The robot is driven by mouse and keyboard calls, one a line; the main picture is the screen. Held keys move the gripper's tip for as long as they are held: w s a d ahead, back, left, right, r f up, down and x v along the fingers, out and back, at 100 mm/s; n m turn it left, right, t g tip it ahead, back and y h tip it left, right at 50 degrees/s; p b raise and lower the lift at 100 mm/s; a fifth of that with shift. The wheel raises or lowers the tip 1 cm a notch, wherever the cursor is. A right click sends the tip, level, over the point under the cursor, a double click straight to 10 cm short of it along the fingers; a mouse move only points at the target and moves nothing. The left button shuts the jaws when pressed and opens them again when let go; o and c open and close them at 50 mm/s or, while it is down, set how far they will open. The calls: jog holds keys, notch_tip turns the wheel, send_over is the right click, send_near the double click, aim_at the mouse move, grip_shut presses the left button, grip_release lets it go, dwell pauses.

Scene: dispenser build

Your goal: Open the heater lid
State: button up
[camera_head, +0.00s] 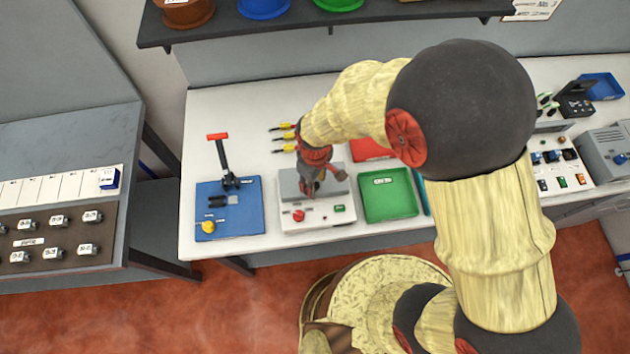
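The heater, a white box (318,221) with a grey flat top, stands near the front edge of the white table. A red knob (298,215) and a green button (339,208) are on its front. The grey lid (290,184) appears to lie flat and closed. My gripper (322,188) points down over the lid from the far side and hides much of its middle. It is small and dark here, so I cannot tell whether its fingers are apart or touch the lid.
A blue base (245,220) with a red-handled upright lever (222,152) stands to the left. A green tray (388,204) and a partly hidden red tray (368,149) are to the right. Yellow-handled tools (285,138) lie behind. A shelf (330,18) overhangs the back.

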jog(key=shift+c, duration=1.1)
jog(key=c, duration=0.7)
grip_shut()
